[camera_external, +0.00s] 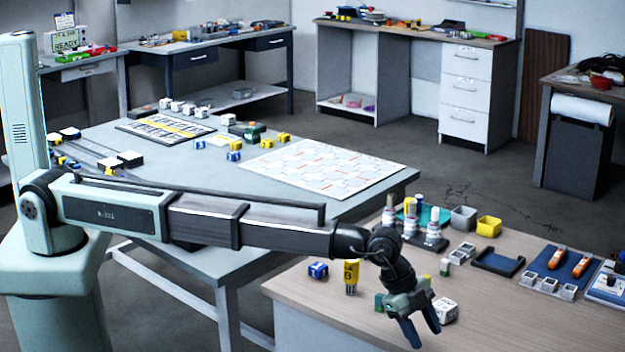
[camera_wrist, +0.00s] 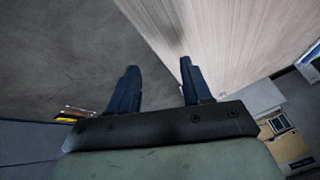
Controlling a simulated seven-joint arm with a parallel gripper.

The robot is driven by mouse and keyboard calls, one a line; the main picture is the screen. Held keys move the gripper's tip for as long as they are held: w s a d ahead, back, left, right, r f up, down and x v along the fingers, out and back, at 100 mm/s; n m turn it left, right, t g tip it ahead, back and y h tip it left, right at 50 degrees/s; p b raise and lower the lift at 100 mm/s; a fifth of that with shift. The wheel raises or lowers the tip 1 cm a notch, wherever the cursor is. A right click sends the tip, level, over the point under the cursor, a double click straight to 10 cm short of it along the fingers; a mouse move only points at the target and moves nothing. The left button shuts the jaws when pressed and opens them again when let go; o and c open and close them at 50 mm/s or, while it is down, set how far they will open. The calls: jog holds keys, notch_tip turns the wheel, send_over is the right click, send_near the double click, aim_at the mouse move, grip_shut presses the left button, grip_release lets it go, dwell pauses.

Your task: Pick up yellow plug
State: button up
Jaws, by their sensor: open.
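The yellow plug (camera_external: 351,271) stands upright on the light wood bench at the lower right of the external view, with dark prongs or a dark lower end. My gripper (camera_external: 424,338) hangs at the bench's front part, to the right of the yellow plug and lower in the picture. Its two dark blue fingers are apart with nothing between them. In the wrist view my gripper (camera_wrist: 158,80) is open over the edge of the wood bench top (camera_wrist: 215,35) and the grey floor. I cannot make out the yellow plug in the wrist view.
A blue block (camera_external: 318,270) is left of the plug. Bottles (camera_external: 433,232), bins (camera_external: 488,226) and a dark tray (camera_external: 497,261) stand farther back.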

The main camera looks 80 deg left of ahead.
jog(key=w+a+r+n+g+y, duration=0.15)
jog(key=a+r, duration=0.25)
jog(key=a, duration=0.4)
jog(key=w+a+r+n+g+y, duration=0.1)
jog(key=w+a+r+g, duration=0.15)
jog(key=a, duration=0.65)
jog(key=w+a+r+n+g+y, duration=0.1)
jog(key=w+a+r+n, duration=0.2)
jog(key=a, duration=0.5)
jog(key=shift+m, duration=0.65)
notch_tip(320, 180, down, 12)
jog(key=shift+w+a+f, duration=0.1)
jog(key=shift+a+f, duration=0.05)
jog(key=shift+f, duration=0.05)
jog(key=shift+c, duration=0.4)
grip_shut()
